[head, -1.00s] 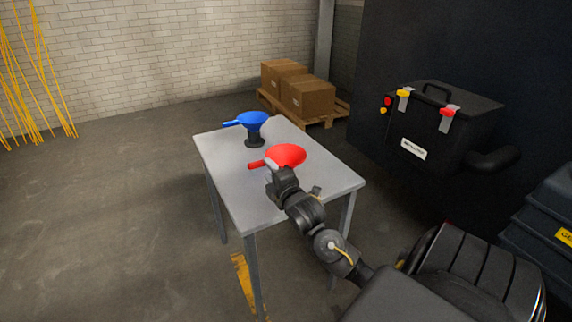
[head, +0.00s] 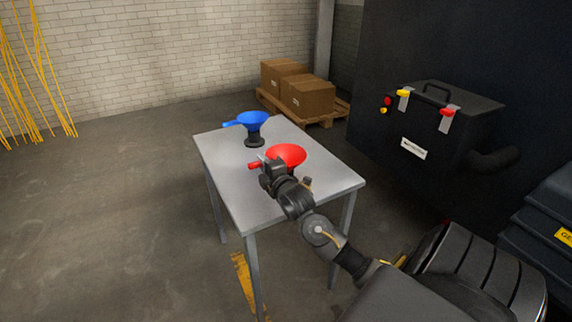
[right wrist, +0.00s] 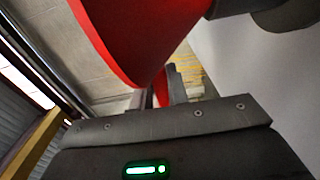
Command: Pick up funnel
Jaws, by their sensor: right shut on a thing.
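A red funnel (head: 288,155) is at the middle of the grey table, with its handle pointing left. A blue funnel (head: 253,121) stands upright in a black holder farther back on the table. My right gripper (head: 264,164) is at the red funnel's handle side and is shut on it; my gripper hides part of the handle. In the right wrist view the red funnel (right wrist: 140,35) fills the upper middle, close in front of the gripper (right wrist: 160,92). Whether the funnel still rests in its holder cannot be told. My left gripper is not in view.
The table (head: 225,175) has bare room at its left and front. A black box (head: 440,125) with red and yellow latches stands at the right. Cardboard boxes (head: 307,95) sit on a pallet behind the table. Yellow cables (head: 25,80) hang at the far left.

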